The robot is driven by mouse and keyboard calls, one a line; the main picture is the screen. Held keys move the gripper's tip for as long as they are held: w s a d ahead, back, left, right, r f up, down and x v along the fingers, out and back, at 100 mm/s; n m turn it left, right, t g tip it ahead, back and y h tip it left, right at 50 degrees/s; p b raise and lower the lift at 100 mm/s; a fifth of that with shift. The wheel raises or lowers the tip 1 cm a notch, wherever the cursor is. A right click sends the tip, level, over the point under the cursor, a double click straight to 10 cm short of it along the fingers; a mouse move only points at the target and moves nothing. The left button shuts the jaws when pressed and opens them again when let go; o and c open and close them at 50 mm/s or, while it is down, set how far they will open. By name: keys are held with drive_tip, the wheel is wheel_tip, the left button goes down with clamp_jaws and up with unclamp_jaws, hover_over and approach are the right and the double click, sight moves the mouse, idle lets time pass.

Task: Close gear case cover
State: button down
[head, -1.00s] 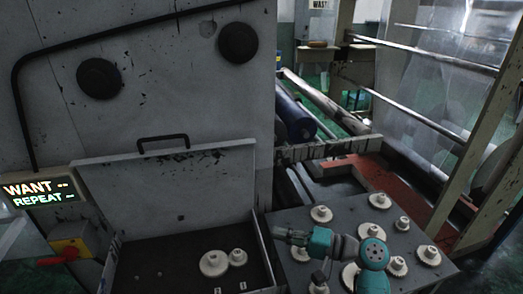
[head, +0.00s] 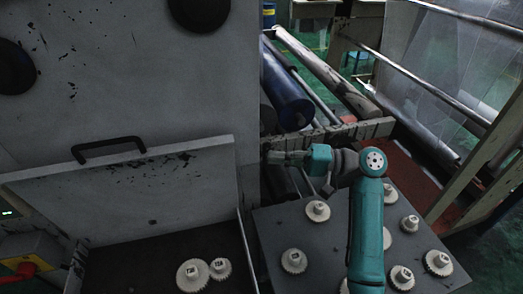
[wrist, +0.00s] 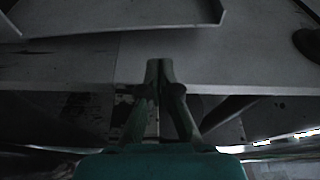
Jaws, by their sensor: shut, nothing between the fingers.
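The gear case cover (head: 140,200) is a grey panel standing raised, leaning back, with a black handle (head: 108,147) on its top edge. Below it the gear case (head: 120,265) is open, with two pale gears (head: 192,274) inside at the right. My gripper (head: 270,158) is right of the cover, near the height of its top edge, pointing left and apart from it. In the wrist view my gripper (wrist: 160,64) is shut and empty in front of grey panel surfaces. I cannot tell which panel there is the cover.
A dark table (head: 330,240) with several pale gears stands right of the case, under my arm. A large grey machine wall (head: 130,70) rises behind the cover. A blue roller (head: 288,100) and frame bars lie behind my gripper.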

sight(241, 156)
drive_tip(key=a, duration=0.9)
drive_tip(key=shift+w+r, duration=0.1)
drive_tip(key=shift+w, duration=0.3)
drive_tip(key=shift+s, duration=0.1)
drive_tip(key=s+d+f+n+y, duration=0.1)
drive_tip(key=s+d+f+n, duration=0.1)
drive_tip(key=s+f, duration=0.3)
drive_tip(key=s+d+f+n+g+y, duration=0.1)
drive_tip(key=s+f+n, duration=0.3)
drive_tip(key=s, duration=0.7)
drive_tip(key=shift+s+d+f+n, duration=0.35)
drive_tip(key=shift+d+f+n, duration=0.05)
drive_tip(key=shift+d+f, duration=0.15)
wheel_tip(241, 156, up, 10)
